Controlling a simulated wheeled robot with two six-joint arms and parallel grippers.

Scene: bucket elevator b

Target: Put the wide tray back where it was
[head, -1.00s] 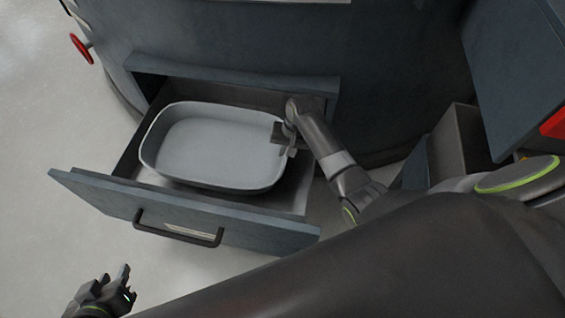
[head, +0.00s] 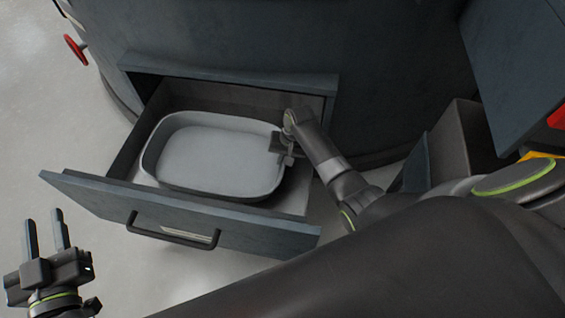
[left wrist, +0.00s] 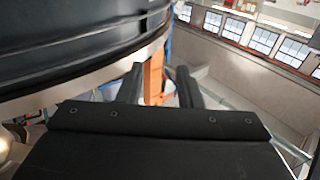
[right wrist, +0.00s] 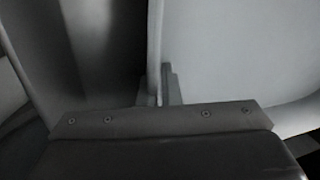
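The wide tray (head: 215,188), grey and shallow with rounded corners, lies inside the open drawer (head: 180,210), which it nearly fills from side to side. It looks about level; its underside is hidden. My right gripper (head: 281,146) is at the tray's right rim. In the right wrist view, the gripper's fingers (right wrist: 159,88) are on either side of the tray wall (right wrist: 156,45), close together on it. My left gripper (head: 46,235) is open and empty at the lower left, outside the drawer, apart from the tray. Its spread fingers also show in the left wrist view (left wrist: 160,85).
The drawer front has a dark handle (head: 172,236) and is pulled out of a dark blue-grey rounded machine housing (head: 300,40). A red handwheel (head: 76,48) is at the upper left. An open dark box (head: 468,140) stands at the right. Floor at the left is clear.

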